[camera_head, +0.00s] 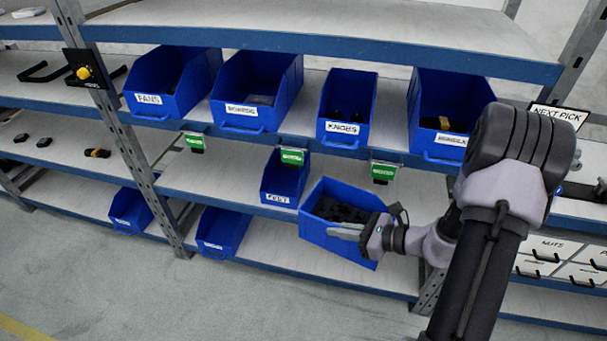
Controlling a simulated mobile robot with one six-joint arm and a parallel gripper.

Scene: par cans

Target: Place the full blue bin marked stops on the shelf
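A blue bin (318,228) full of dark parts hangs tilted in front of the rack. It overlaps the blue front edge of the middle shelf (225,182). No label shows on the sides I can see, so I cannot read "stops" on it. My gripper (345,231) is at its front right side, its pale fingers pointing left across the bin's wall. The fingers look closed at the bin, and it appears held clear of the shelf; the exact contact is hard to see. A smaller blue bin (280,186), its label seemingly "FEET", stands on the middle shelf just left.
Green tags (292,157) hang from that shelf's edge. Another bin (222,230) is on the lower shelf. A rack upright (125,130) stands left; the middle shelf is bare left of FEET.

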